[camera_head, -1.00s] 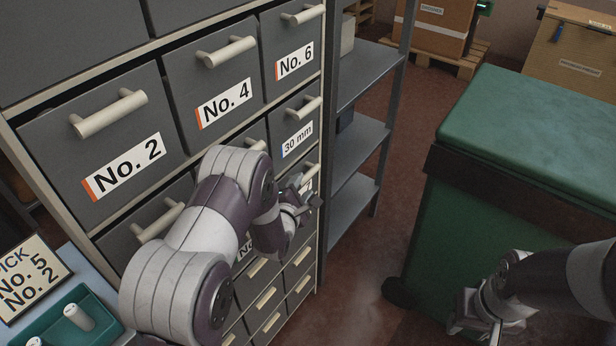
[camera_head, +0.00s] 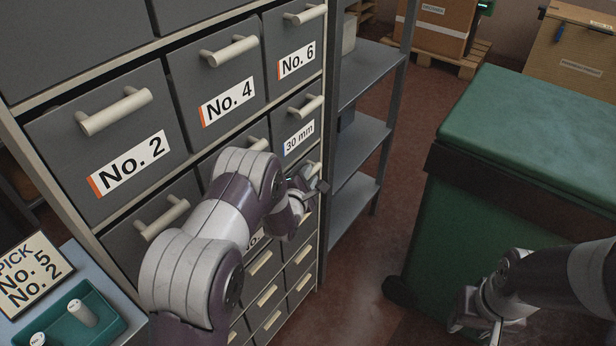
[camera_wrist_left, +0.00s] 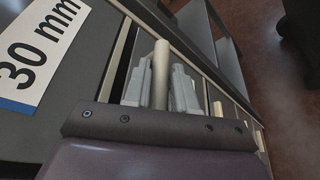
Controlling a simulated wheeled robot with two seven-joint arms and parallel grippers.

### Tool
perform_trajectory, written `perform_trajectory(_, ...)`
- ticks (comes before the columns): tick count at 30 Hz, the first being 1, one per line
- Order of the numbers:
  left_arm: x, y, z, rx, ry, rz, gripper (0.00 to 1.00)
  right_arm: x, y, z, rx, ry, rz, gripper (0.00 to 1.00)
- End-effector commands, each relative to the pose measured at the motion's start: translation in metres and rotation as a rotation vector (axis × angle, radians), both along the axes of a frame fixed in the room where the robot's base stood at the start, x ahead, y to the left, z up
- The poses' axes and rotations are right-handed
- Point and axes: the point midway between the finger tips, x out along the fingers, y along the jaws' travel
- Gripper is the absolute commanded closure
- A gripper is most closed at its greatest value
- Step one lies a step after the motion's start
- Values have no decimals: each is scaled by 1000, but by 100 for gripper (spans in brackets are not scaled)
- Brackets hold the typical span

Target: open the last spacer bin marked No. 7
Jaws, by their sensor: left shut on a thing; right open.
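The drawer cabinet has a column at its right with a No. 6 bin (camera_head: 291,62) on top and a 30 mm bin (camera_head: 300,137) below it. My left gripper (camera_head: 317,186) is at the bin directly under the 30 mm one, whose label my arm hides, so no No. 7 mark is readable now. In the left wrist view, my left gripper (camera_wrist_left: 161,88) is shut on a pale upright-looking bar handle (camera_wrist_left: 160,62), one finger on each side. The bin looks closed. My right gripper (camera_head: 484,325) is open and empty, low at the right, away from the cabinet.
A green lidded container (camera_head: 540,135) stands at the right. A grey open shelf (camera_head: 362,140) adjoins the cabinet. A PICK card (camera_head: 33,272) and a green tray (camera_head: 103,318) with white cylinders lie at lower left. The floor between shelf and container is clear.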

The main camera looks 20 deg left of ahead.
Motion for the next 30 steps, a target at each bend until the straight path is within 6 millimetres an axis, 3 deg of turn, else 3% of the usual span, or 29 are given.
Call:
perform_trajectory(11,-4,-9,-7,54,-19,-1,100,0,0,-12,0,0,0,57)
perform_trajectory(30,-19,-51,-35,338,-120,-2,100,0,0,-63,0,0,0,57)
